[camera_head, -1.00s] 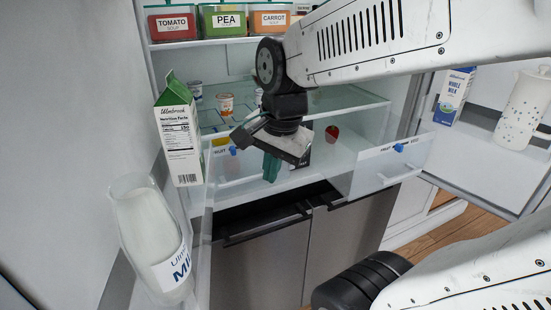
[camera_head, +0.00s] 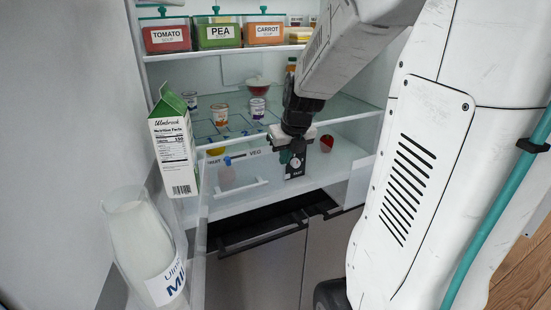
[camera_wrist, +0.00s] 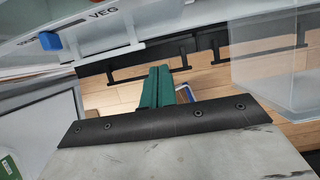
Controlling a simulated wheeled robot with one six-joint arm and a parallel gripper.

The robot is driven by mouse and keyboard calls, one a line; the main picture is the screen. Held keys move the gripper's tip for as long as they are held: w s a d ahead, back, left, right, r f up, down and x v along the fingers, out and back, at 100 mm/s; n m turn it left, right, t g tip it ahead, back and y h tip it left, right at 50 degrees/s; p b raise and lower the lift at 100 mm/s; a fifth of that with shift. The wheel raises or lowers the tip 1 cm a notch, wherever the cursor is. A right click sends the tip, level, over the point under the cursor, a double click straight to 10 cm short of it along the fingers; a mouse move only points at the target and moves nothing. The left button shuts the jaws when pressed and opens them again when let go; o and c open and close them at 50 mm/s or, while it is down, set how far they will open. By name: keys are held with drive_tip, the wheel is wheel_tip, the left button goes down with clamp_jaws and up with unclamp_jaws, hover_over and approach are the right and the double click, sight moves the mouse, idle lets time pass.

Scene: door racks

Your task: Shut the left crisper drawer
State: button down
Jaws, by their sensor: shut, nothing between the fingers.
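The left crisper drawer (camera_head: 211,180) has a clear front with a FRUIT/VEG label, a blue slider and a pale handle. Contact with the drawer cannot be told.
The clear right drawer (camera_wrist: 272,82) stands pulled out to the right; my arm covers much of it in the head view. A milk carton (camera_head: 174,150) and glass milk bottle (camera_head: 140,240) stand in the left door. Dark lower drawers (camera_head: 255,232) lie below.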

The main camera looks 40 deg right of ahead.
sight(274, 167)
drive_tip(key=shift+w+d+f, duration=0.3)
drive_tip(key=shift+w+f, duration=0.85)
drive_tip(key=shift+f, duration=0.15)
drive_tip(key=shift+w+d+f, duration=0.35)
drive_tip(key=shift+w+f, duration=0.8)
drive_tip(key=shift+f, duration=0.2)
drive_tip(key=shift+w+d+f, duration=0.3)
drive_tip(key=shift+w+f, duration=0.85)
drive_tip(key=shift+f, duration=0.15)
